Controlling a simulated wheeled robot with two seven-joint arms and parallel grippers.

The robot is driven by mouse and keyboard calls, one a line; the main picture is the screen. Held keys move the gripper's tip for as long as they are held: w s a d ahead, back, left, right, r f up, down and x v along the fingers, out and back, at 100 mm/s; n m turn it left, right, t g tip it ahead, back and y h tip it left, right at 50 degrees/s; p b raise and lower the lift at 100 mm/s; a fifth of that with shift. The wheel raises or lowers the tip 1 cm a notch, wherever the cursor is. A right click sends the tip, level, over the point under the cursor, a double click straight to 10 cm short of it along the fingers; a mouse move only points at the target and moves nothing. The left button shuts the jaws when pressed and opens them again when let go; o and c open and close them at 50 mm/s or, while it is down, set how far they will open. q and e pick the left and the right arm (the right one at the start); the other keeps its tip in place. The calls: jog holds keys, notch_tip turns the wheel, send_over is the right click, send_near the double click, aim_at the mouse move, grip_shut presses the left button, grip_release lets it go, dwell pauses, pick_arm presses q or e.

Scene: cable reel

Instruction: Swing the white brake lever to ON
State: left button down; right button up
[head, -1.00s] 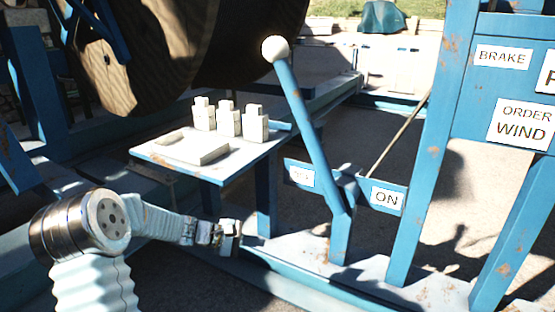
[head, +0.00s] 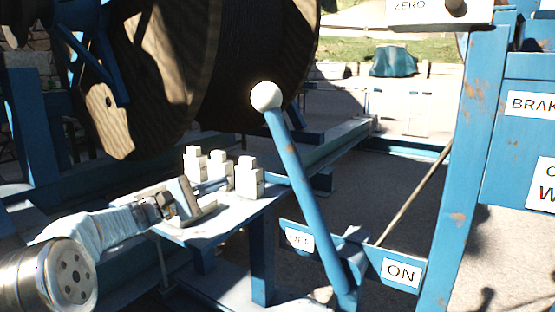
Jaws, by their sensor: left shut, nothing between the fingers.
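The brake lever is a blue bar (head: 306,190) with a white ball knob (head: 266,96). It leans with its knob up and to the left, and its lower part crosses a blue plate between a faint, shaded label (head: 299,239) that seems to read OFF and a white ON label (head: 401,272). My left gripper (head: 190,196) is shut and empty, over the small blue table to the left of the lever. It is lower than the knob and apart from the lever. My right gripper is not in view.
Several pale blocks (head: 249,178) stand on the small table (head: 232,222), close to my left gripper. A large wooden cable reel (head: 165,70) is behind. A blue post (head: 460,160) with BRAKE signage stands at the right. A thin rod (head: 415,195) slants behind the ON plate.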

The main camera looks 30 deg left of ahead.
pick_arm(q)
jog(key=shift+w, duration=0.1)
jog(key=shift+w+r, duration=0.1)
jog(key=s+d+r+p+x, duration=0.1)
jog(key=d+p+x, duration=0.1)
jog(key=x, duration=1)
jog(key=shift+d, duration=0.2)
jog(key=shift+s+r, duration=0.1)
